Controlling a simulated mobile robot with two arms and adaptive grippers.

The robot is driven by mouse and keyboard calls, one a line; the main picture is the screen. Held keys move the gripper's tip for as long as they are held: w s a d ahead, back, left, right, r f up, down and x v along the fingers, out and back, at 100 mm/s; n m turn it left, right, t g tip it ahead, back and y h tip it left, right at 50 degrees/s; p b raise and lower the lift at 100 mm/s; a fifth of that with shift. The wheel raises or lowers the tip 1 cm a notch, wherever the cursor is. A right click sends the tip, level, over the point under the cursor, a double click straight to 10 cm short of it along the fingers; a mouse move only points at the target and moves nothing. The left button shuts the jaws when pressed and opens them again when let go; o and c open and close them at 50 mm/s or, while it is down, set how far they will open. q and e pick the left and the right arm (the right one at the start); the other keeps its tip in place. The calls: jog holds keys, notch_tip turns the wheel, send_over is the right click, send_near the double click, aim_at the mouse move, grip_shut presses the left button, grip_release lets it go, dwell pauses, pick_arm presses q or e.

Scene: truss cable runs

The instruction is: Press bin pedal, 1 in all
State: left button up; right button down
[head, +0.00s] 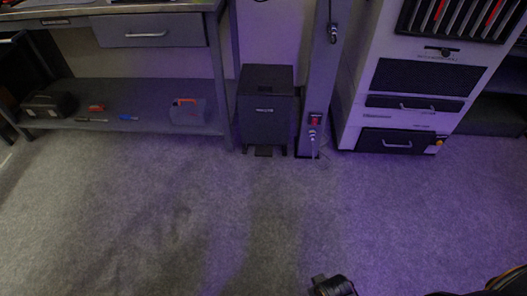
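A dark, boxy bin (267,112) with its lid down stands on the floor against the wall, between a workbench and a grey post. Its small black pedal (264,151) sticks out at the bottom front, just above the carpet. Nothing touches the pedal. A black part that looks like my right gripper (333,286) shows at the bottom edge, well in front of the bin and a little to its right. It is cut off by the frame, and its fingers cannot be made out. My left gripper is not in view.
The workbench (150,30) at left has a lower shelf with tools. The upright post (322,85) with a red switch and cable stands just right of the bin. A white cabinet (350,115) stands further right. The carpet in front is clear.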

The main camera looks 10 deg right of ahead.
dwell(0.3)
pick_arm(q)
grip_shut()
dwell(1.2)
